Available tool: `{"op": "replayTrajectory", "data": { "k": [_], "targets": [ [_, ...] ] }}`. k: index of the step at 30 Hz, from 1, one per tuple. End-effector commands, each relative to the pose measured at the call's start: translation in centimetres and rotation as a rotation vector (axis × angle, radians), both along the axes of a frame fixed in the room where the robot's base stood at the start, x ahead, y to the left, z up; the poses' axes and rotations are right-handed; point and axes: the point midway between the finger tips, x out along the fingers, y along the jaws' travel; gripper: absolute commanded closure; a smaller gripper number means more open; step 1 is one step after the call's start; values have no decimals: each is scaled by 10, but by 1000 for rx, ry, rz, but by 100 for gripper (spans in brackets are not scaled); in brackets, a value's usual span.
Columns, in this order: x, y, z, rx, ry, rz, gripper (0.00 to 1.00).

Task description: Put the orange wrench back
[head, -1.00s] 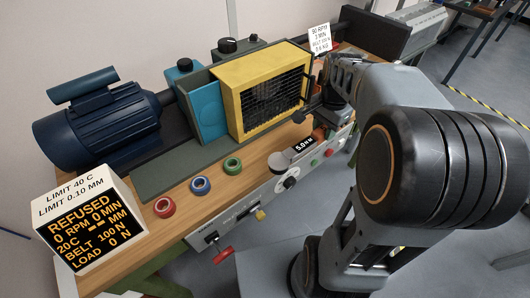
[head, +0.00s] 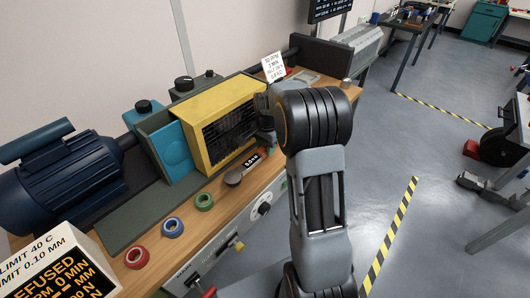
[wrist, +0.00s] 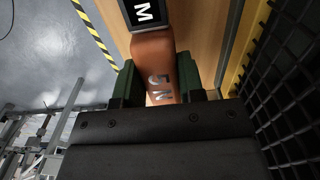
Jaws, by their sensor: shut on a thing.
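The orange wrench (head: 253,163) is at the bench's front edge, right of the green ring, with a grey round head and a dark "5.0 N m" display. In the wrist view its orange handle (wrist: 155,60), marked "5N", runs between the green finger pads. My gripper (wrist: 157,85) is shut on this handle. In the head view my gripper (head: 266,135) is beside the yellow cage, mostly hidden by my own arm. I cannot tell whether the wrench touches the bench top.
The yellow cage (head: 213,93) with a black grille stands close left of my gripper. Red (head: 137,257), blue (head: 172,227) and green (head: 204,201) rings lie along the wooden bench. A blue motor (head: 58,180) is at left. A small sign (head: 273,66) stands behind. Floor at right is clear nearby.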

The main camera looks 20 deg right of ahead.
Motion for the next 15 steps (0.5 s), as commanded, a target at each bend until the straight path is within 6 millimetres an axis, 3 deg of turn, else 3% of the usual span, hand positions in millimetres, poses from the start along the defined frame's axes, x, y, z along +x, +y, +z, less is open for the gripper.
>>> {"op": "replayTrajectory", "data": {
  "k": [3, 9, 15],
  "targets": [
    [10, 1, -13, 1, 3, 1, 100],
    [9, 1, -34, 0, 1, 1, 100],
    [9, 1, -38, 0, 0, 0, 100]
  ]
}}
